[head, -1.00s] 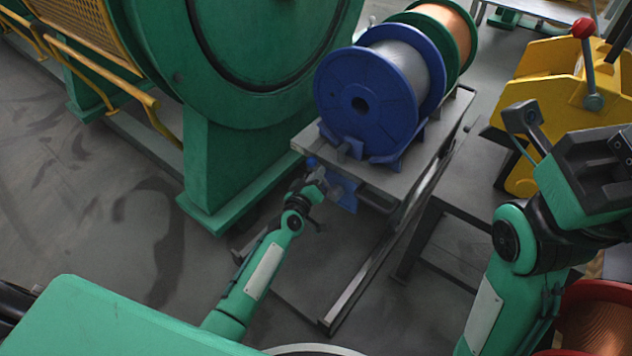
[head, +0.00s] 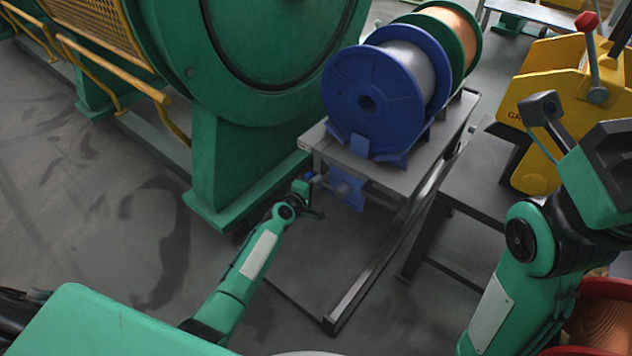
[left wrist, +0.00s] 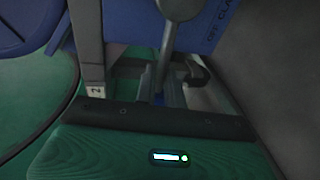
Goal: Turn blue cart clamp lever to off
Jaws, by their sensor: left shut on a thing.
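The blue cart clamp shows in the head view as a blue plate (head: 347,188) under the near edge of the cart. A grey lever sticks out from it to the left, small and partly hidden. In the left wrist view the grey lever (left wrist: 168,48) runs down from a round pivot, beside a blue plate (left wrist: 222,22) with lettering reading "OFF CLA", cut off. My left gripper (head: 311,189) is left of the plate and shut on the lever's end; it also shows in the left wrist view (left wrist: 160,88). My right gripper (head: 580,125) is at the right, away from the clamp; its jaw gap is unclear.
The cart (head: 408,178) carries a blue spool (head: 368,102) and a green-flanged spool (head: 466,42). A large green machine (head: 235,150) stands close on the left. A yellow stand (head: 545,75) with a red-knobbed lever is at the right. Floor is open at the left.

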